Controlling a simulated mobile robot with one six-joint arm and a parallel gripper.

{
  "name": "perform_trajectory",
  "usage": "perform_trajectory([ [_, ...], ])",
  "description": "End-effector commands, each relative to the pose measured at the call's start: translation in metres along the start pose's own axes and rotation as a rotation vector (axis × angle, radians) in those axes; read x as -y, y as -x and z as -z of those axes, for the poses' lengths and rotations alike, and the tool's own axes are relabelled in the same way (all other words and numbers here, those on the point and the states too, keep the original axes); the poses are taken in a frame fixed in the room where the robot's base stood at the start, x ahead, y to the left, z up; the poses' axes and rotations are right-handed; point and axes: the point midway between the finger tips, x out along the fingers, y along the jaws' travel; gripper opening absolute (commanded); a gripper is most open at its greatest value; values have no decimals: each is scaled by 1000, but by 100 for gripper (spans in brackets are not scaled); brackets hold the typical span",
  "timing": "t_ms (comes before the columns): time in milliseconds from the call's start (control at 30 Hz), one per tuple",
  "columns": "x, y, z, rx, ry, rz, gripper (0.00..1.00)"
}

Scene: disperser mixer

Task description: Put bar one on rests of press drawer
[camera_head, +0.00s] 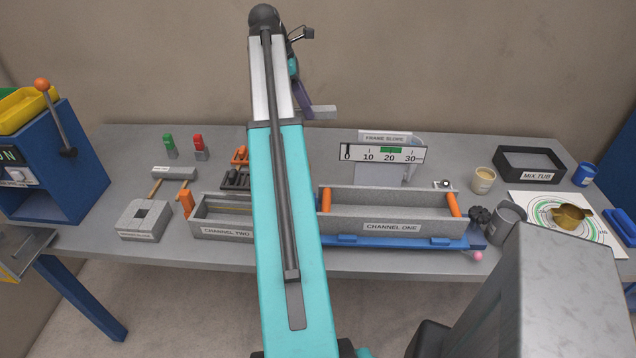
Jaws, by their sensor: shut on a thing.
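My gripper (305,108) shows partly behind my arm, above the back of the bench. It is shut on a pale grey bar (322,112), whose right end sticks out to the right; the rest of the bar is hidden. No label on the bar can be read, so I cannot tell its number. The blue press (50,165) stands at the far left with an orange-knobbed lever. A grey drawer (35,245) juts out at its lower front, partly cut off by the picture's left edge. Its rests cannot be made out clearly.
The channel one mould (391,226) and channel two mould (225,232) sit at the bench front. A grey block (145,220), a mallet-like tool (174,173) and green (170,146) and red (200,147) items lie between press and arm. A scale sign (383,153) stands behind.

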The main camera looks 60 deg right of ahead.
Motion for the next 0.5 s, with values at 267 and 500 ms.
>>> perform_trajectory([
  [267,7,-16,-71,0,-99,40,0],
  [500,10,-20,-86,0,-122,50,0],
])
